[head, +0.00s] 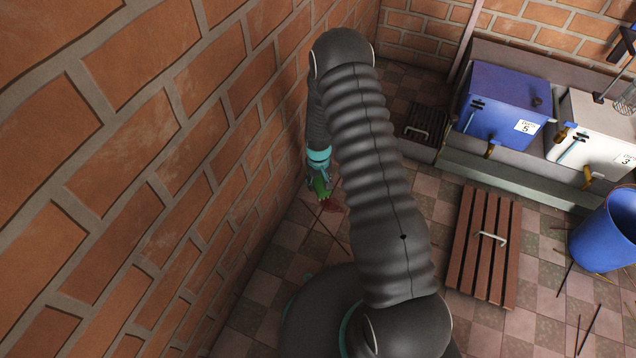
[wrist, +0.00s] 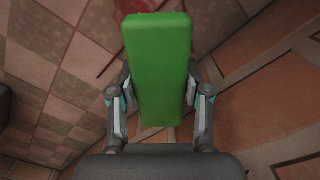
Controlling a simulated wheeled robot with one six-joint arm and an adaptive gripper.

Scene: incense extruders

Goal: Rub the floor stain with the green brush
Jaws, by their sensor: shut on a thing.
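The green brush (wrist: 158,70) fills the middle of the wrist view, clasped between the two fingers of my gripper (wrist: 158,112). In the head view the green brush (head: 321,188) shows small below my gripper (head: 319,172), close to the brick wall. The reddish floor stain (head: 332,204) lies on the tiles right beside and partly behind the brush. Part of the stain (wrist: 100,62) also shows at the top of the wrist view, left of the brush. I cannot tell whether the brush touches the floor.
The brick wall (head: 130,150) runs close along the left. Thin dark sticks (head: 325,228) lie on the tiles near the stain. A slatted wooden board (head: 484,245) lies to the right. A blue bin (head: 607,232) and a blue box (head: 503,105) stand further right.

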